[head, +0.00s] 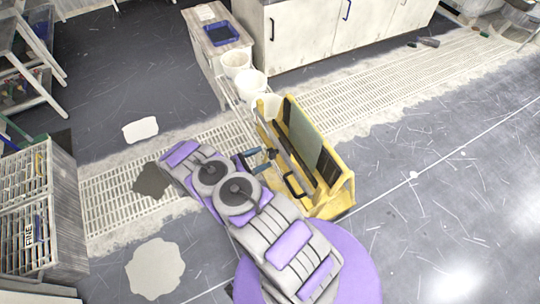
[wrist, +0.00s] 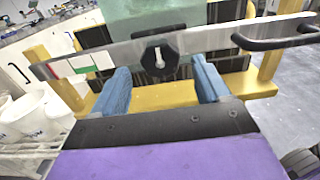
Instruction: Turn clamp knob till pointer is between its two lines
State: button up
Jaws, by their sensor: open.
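The clamp knob (wrist: 158,57) is black and many-sided, with a white pointer mark standing nearly upright on its face. It sits on a grey metal bar (wrist: 212,43) across a yellow stand (head: 340,193). Red, green and white patches (wrist: 82,63) mark the bar left of the knob. I cannot make out two lines beside the knob. My gripper (wrist: 163,82) is open, with blue fingers apart, one to each side and just below the knob in the wrist view. Nothing is between the fingertips. In the head view my gripper (head: 257,160) is at the stand's left side; the knob is not clear there.
A black handle (wrist: 275,38) sticks out from the bar at the right. A grey-green panel (head: 305,132) stands in the yellow stand. White buckets (head: 251,84) are beyond it, near white cabinets (head: 325,32). Floor to the right is mostly open.

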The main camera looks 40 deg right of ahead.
aim_at(270, 154)
jog(key=x, duration=0.5)
jog(key=shift+b, duration=0.4)
jog(key=c, duration=1)
